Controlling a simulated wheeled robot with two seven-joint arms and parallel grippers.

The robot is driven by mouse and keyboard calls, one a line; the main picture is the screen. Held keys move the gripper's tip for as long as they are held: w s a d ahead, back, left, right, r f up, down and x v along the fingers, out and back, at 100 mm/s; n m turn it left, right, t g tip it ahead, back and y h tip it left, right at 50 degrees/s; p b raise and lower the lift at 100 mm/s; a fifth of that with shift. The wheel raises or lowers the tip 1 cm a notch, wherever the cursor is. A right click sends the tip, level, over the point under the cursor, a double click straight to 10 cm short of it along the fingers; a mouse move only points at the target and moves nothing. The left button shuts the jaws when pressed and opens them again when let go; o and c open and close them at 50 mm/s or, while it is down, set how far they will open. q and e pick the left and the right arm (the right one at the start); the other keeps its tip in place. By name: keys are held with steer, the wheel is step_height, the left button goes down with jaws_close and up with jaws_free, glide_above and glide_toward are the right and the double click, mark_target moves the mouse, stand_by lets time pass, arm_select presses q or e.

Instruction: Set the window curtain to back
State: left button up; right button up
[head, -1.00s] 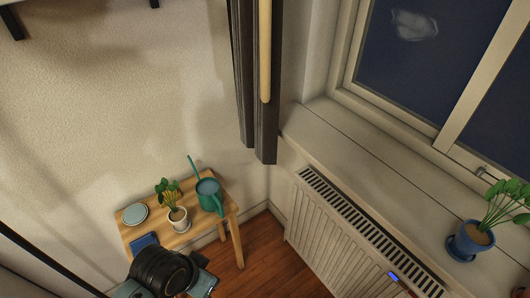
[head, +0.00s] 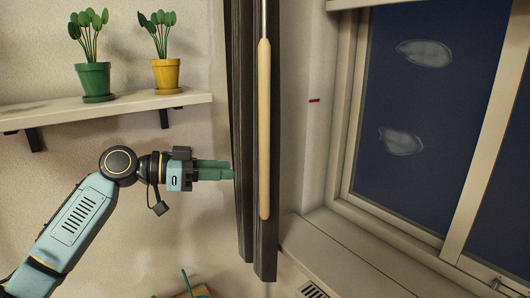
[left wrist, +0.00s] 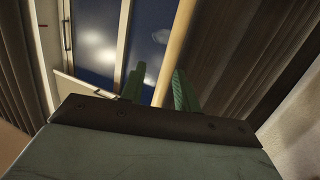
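The dark window curtain (head: 244,110) hangs gathered in a narrow bundle left of the window. A pale wooden wand (head: 264,130) hangs from a thin rod in front of it. My left gripper (head: 232,171) points right, its green fingertips at the curtain's left edge and left of the wand. In the left wrist view, my left gripper's fingers (left wrist: 158,90) stand apart, and the wand (left wrist: 176,45) shows in the gap between them. The curtain (left wrist: 245,60) fills the right of that view. I cannot tell whether the fingers touch the curtain. My right gripper is not visible.
A shelf (head: 100,110) carries a green-potted plant (head: 93,80) and a yellow-potted plant (head: 166,74) above my left arm. The window (head: 420,120) and its sill (head: 345,250) are at right. A small table's edge (head: 190,293) shows at the bottom.

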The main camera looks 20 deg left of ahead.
arm_select(q)
steer(key=t+h, duration=0.1)
glide_toward(265, 127)
steer(key=p+x, duration=0.1)
steer(key=x, duration=0.2)
steer(key=p+x, duration=0.1)
steer(key=x, duration=0.3)
steer(key=w+p+x, duration=0.1)
steer(key=x, duration=0.2)
steer(key=shift+w+a+f+p, duration=0.15)
steer(key=shift+a+f+p, duration=0.05)
steer(key=shift+p, duration=0.2)
steer(key=shift+c, duration=0.2)
jaws_close()
